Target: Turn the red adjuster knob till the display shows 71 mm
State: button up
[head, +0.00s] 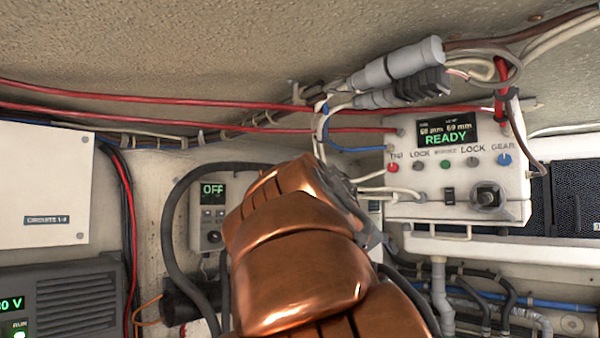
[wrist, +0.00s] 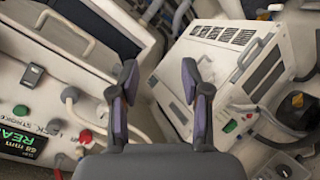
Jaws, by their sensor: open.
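The red adjuster knob (head: 392,168) is at the left end of a row of small knobs on the white control box (head: 520,211). It also shows in the wrist view (wrist: 86,137), left of my gripper and near a white cable. The display (head: 447,131) above the row reads what looks like 68 mm and 69 mm, with READY below. My gripper (wrist: 160,88) is open and empty, its fingers apart from the knob. In the head view my copper arm hides most of it.
Grey lock knobs (head: 418,166), a green one (head: 445,164) and a blue one (head: 504,160) share the row. Grey connectors (head: 402,65) and cables hang above the box. A vented white unit (wrist: 212,62) lies beyond my fingers. An OFF panel (head: 211,238) stands left.

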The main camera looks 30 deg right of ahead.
aim_at(392, 167)
notch_tip(392, 167, up, 16)
jog(key=m+h, duration=0.1)
jog(key=h, duration=0.4)
jog(key=x, duration=0.2)
jog(key=p+x, duration=0.1)
jog(key=x, duration=0.1)
jog(key=p+x, duration=0.1)
jog(key=x, duration=0.2)
jog(key=shift+w+a+r, duration=0.1)
jog(key=shift+w+r, duration=0.1)
jog(key=shift+r, duration=0.05)
grip_shut()
